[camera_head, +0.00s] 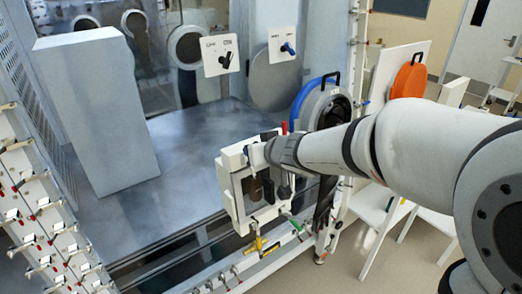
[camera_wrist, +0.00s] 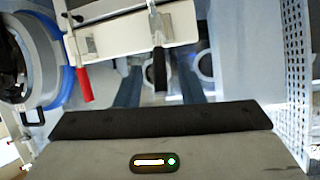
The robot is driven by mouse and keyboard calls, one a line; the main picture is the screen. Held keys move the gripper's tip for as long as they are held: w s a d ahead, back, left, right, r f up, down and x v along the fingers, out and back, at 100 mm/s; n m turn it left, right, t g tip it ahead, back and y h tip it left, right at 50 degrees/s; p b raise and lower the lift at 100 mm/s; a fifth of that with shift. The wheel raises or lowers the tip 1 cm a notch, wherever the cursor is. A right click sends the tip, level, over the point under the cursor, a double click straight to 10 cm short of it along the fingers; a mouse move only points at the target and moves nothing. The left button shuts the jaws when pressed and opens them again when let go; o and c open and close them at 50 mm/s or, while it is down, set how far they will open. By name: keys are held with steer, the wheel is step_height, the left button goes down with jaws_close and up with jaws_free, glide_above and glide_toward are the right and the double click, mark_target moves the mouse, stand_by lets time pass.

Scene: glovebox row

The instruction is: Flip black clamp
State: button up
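A black lever (camera_head: 226,60) that looks like the black clamp sits on a small white labelled plate on the glovebox front, at the top middle of the head view. My gripper (camera_head: 266,160) is at the white box-like frame (camera_head: 231,190), lower and to the right of that lever and well apart from it. The fingertips are hard to make out against the frame, so opening and grip are unclear. A dark part (camera_head: 256,188) inside the frame is partly covered.
A blue lever (camera_head: 288,48) sits on a second white plate. A blue-rimmed round port (camera_head: 318,104) stands right of my gripper, and an orange disc (camera_head: 409,76) farther right. A red handle (camera_wrist: 84,84) hangs near the white frame. A tall grey block (camera_head: 95,110) stands left.

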steer(key=shift+v, duration=1.75)
steer(key=shift+f, duration=0.15)
steer(key=w+a+n+y+b, duration=0.1)
steer(key=w+y+b, duration=0.1)
steer(key=b, duration=0.5)
steer(key=w+a+f+n+y+b, duration=0.1)
steer(key=a+n+y+b, duration=0.1)
steer(key=b, duration=0.4)
steer(key=w+a+f+n+t+y+b, duration=0.1)
steer(key=w+n+y+b, duration=0.1)
steer(key=b, duration=0.5)
steer(key=shift+w+a+f+y+b, duration=0.15)
steer(key=shift+w+y+b, duration=0.2)
steer(key=shift+y, duration=0.45)
steer(key=shift+s, duration=0.1)
jaws_close()
